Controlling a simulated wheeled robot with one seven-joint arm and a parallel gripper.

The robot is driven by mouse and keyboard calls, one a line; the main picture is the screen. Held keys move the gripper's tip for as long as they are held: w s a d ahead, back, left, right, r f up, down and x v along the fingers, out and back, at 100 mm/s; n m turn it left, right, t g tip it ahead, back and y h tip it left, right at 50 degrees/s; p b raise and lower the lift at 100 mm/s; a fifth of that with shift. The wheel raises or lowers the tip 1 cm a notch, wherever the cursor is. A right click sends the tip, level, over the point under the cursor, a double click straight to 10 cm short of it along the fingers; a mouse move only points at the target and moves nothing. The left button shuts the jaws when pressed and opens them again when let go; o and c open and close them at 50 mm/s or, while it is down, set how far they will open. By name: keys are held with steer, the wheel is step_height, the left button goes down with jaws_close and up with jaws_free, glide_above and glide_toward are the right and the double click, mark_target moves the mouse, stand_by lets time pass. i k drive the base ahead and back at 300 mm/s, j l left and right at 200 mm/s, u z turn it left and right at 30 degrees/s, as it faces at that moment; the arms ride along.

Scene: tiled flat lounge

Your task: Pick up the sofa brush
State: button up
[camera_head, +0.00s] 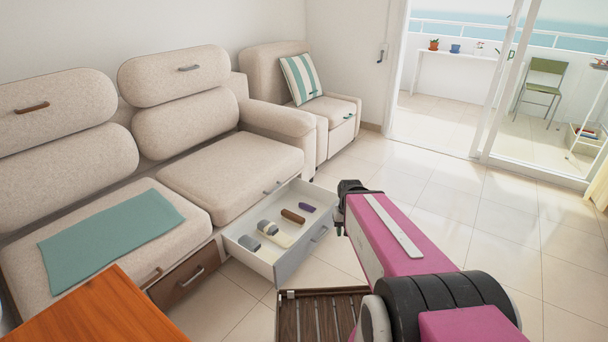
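A light grey drawer (287,269) stands pulled out from under the sofa, with several small objects inside. Among them are a brown elongated object (292,216), a small purple object (307,208), a grey-and-white object (267,228) and another grey one (249,243). The brown one looks most like a brush, but they are too small to tell which is the sofa brush. My gripper (347,190) is the dark end of my pink arm, above the floor just right of the drawer. Its fingers are not clear.
The beige sofa (225,170) bears a teal cloth (112,234). A beige armchair (335,115) stands behind the drawer. An orange-brown tabletop (95,315) is at bottom left, and a slatted wooden piece (318,315) lies low before the drawer. Tiled floor is free at right.

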mark_target(291, 218)
steer(key=i+l+u, duration=0.15)
steer(key=u, duration=0.35)
steer(key=i+l+u, duration=0.15)
steer(key=u, duration=0.3)
steer(key=i+l+u, duration=0.1)
steer(key=l, duration=0.3)
steer(key=i+l, duration=0.15)
steer(key=l, duration=0.3)
steer(key=i+l+u, duration=0.15)
steer(key=l, duration=0.3)
steer(key=i+l+u, duration=0.1)
steer(key=l, duration=0.3)
steer(key=i+l, duration=0.1)
steer(key=l, duration=0.35)
steer(key=u, duration=0.05)
